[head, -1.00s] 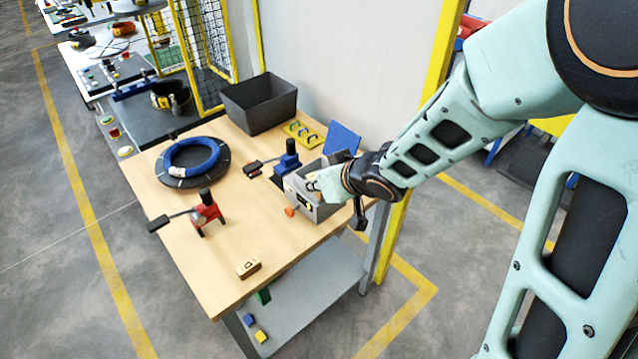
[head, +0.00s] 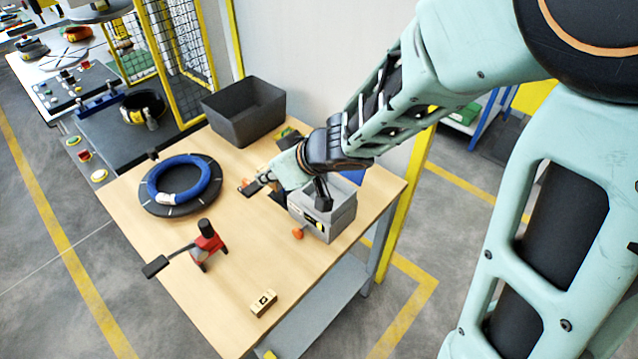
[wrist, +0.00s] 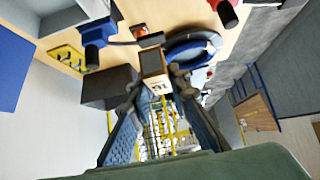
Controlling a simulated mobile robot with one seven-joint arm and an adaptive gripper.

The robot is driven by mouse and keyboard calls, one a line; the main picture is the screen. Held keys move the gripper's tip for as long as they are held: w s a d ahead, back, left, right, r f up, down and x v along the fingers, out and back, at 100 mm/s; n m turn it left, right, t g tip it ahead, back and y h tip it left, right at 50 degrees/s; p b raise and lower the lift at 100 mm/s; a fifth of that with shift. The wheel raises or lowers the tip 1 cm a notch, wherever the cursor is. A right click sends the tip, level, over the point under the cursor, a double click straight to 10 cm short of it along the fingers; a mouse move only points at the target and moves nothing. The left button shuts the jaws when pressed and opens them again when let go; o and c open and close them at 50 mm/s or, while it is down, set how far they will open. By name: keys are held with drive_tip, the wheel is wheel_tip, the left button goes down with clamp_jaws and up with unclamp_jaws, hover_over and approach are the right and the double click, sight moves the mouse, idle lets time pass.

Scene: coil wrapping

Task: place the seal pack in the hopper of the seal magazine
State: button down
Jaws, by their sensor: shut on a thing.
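My gripper (head: 257,186) reaches over the table beside the blue toggle clamp, with its fingers pointing down-left. In the head view the pack is mostly hidden by the gripper. The seal magazine (head: 318,222) is a grey open-topped box with an orange knob on its front. My gripper and wrist are up and left of its hopper, partly covering it, so I cannot see inside.
A blue coil (head: 185,180) lies on a dark round plate. A red clamp (head: 206,244) stands in front. A labelled wooden-coloured block (head: 263,303) lies near the front edge. A dark bin (head: 243,110) stands at the back. The table's front middle (head: 215,290) is clear.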

sight(329, 193)
drive_tip(key=shift+w+a, duration=0.15)
drive_tip(key=shift+w+d+f, duration=0.1)
drive_tip(key=shift+w+d, duration=0.1)
drive_tip(key=w+d+f, duration=0.1)
drive_tip(key=d+f, duration=0.1)
drive_tip(key=d, duration=0.1)
drive_tip(key=w+d+f+b, duration=0.1)
drive_tip(key=w+d+f, duration=0.1)
drive_tip(key=d+f, duration=0.1)
drive_tip(key=w+d+f+b, duration=0.1)
drive_tip(key=w+d+f, duration=0.1)
drive_tip(key=d, duration=0.3)
drive_tip(key=shift+w+f, duration=0.25)
drive_tip(key=shift+f, duration=0.45)
drive_tip(key=shift+w+d+f, duration=0.15)
drive_tip(key=shift+d+f, duration=0.2)
drive_tip(key=shift+f, duration=0.1)
drive_tip(key=shift+w+d+f+b, duration=0.15)
drive_tip(key=shift+f+b, duration=0.7)
drive_tip(key=shift+f, duration=0.85)
drive_tip(key=shift+f, duration=0.2)
drive_tip(key=c, duration=1.8)
unclamp_jaws()
